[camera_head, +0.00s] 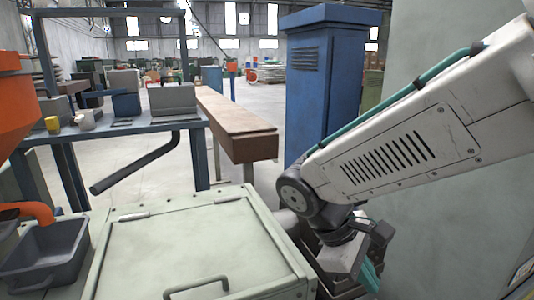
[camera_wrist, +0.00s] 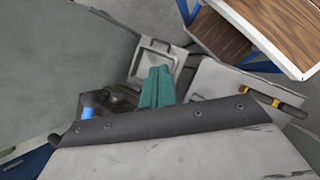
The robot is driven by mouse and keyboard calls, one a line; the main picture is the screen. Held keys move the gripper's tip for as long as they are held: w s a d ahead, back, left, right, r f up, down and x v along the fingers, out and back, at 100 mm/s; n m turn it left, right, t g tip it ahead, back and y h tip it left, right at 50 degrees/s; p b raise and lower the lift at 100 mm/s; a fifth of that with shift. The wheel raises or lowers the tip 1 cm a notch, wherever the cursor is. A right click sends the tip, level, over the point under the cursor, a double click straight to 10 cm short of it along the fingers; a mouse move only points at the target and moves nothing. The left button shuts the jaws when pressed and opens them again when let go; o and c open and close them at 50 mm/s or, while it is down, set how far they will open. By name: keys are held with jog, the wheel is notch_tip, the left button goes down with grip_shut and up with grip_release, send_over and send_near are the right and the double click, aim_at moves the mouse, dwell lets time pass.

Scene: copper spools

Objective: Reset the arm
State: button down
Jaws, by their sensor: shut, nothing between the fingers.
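My gripper (camera_head: 371,280) hangs below the end of my arm at the lower right of the head view, just beyond the right side of a pale green cabinet top. Its teal fingers are only partly visible there. In the wrist view the two teal fingers (camera_wrist: 159,78) lie together in the middle, shut with nothing held. No copper spool can be made out in either view.
The pale cabinet lid (camera_head: 195,250) has a handle in front. A grey bin (camera_head: 47,252) stands at left below an orange machine (camera_head: 15,100). A blue workbench (camera_head: 110,130), a wooden-topped bench (camera_head: 235,125) and a tall blue cabinet (camera_head: 325,85) stand beyond.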

jog(key=s+d+r+m+t+y, duration=0.3)
jog(key=s+d+r+m+y, duration=0.2)
jog(key=s+d+m, duration=0.4)
jog(key=shift+s+r+m+y, duration=0.25)
jog(key=shift+s+m+y, duration=0.45)
jog(key=shift+y, duration=0.1)
